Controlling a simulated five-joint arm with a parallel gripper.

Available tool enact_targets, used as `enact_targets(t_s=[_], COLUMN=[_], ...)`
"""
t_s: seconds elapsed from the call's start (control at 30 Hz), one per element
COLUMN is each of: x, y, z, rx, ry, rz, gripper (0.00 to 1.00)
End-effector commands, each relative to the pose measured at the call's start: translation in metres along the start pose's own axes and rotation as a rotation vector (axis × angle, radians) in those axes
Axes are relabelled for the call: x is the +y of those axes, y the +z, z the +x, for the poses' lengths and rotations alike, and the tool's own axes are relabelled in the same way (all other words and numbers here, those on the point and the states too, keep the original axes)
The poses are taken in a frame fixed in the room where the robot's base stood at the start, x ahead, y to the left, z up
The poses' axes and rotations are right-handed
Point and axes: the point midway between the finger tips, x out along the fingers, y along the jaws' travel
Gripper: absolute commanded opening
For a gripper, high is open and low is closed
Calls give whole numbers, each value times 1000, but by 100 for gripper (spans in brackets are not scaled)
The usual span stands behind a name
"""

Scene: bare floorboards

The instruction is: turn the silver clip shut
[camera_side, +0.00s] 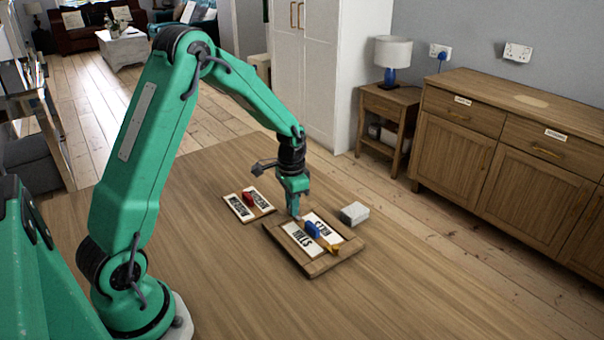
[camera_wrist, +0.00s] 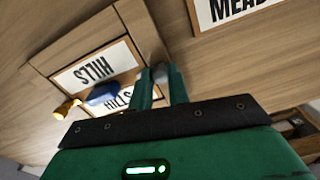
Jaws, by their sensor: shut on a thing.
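A silver clip (camera_wrist: 160,74) shows as a small grey piece between my fingertips in the wrist view, mostly hidden by them. My gripper (camera_wrist: 161,76) is shut on it. In the side view my gripper (camera_side: 295,213) points down at the far left edge of a wooden board (camera_side: 318,268). The board carries two white cards reading HILLS. A blue clip (camera_side: 312,230) sits at the middle of the cards, and a yellow-orange clip (camera_side: 333,249) sits near the board's right edge. Whether the silver clip is turned open or shut is hidden.
A smaller board (camera_side: 236,215) with MEADOW cards and a red clip (camera_side: 248,198) lies to the left, behind the HILLS board. A pale grey block (camera_side: 354,213) stands behind the board to the right. The table's front right (camera_side: 430,295) is clear.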

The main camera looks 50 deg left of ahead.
Motion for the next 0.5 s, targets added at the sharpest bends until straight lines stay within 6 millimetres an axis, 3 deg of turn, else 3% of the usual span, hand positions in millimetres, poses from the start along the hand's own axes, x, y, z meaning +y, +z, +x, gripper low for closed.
enact_targets(t_s=[0.5], x=[0], y=[-1], z=[-1], rx=[3], ry=[-2], rz=[96], gripper=[0])
